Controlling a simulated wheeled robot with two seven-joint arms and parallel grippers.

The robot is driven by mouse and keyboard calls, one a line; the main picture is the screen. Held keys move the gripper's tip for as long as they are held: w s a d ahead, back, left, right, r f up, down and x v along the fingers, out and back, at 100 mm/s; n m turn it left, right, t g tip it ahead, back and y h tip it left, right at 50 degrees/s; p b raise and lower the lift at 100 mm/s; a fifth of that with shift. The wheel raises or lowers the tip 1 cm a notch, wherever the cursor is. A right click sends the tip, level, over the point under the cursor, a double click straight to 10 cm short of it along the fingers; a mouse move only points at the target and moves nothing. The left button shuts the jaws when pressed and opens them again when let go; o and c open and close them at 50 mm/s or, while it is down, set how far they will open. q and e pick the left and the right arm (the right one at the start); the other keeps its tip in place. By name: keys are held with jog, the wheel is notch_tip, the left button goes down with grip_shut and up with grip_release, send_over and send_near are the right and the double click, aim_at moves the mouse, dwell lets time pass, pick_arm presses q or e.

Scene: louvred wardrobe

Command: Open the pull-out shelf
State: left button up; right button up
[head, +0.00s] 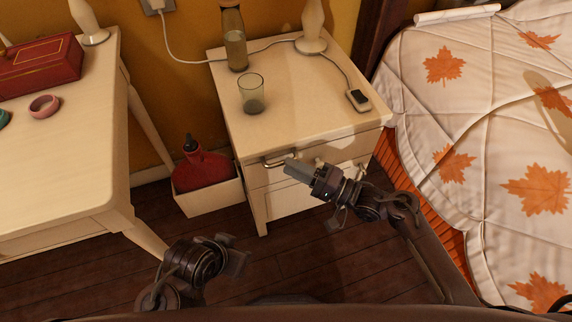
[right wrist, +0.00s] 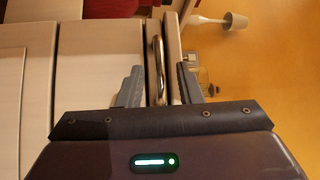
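The pale nightstand (head: 305,100) stands against the wall in the head view. A narrow front strip under its top, seemingly the pull-out shelf (right wrist: 169,28), carries a metal bar handle (head: 277,162). The strip looks closed, nearly flush with the front. My right gripper (head: 300,172) is at the nightstand front, by the handle. In the right wrist view its fingers (right wrist: 162,88) are apart, with the handle between them; contact is not visible. My left gripper (head: 234,254) is low at the front, empty, its fingers apparently spread, away from the nightstand.
A glass (head: 251,94), a bottle (head: 234,38), a lamp base (head: 311,32) and a small corded device (head: 358,99) stand on top. A bin with a red bottle (head: 203,168) is left of the nightstand; the bed (head: 490,110) is right. Dark floor (head: 310,255) lies clear in front.

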jog(key=shift+x, duration=1.15)
grip_shut()
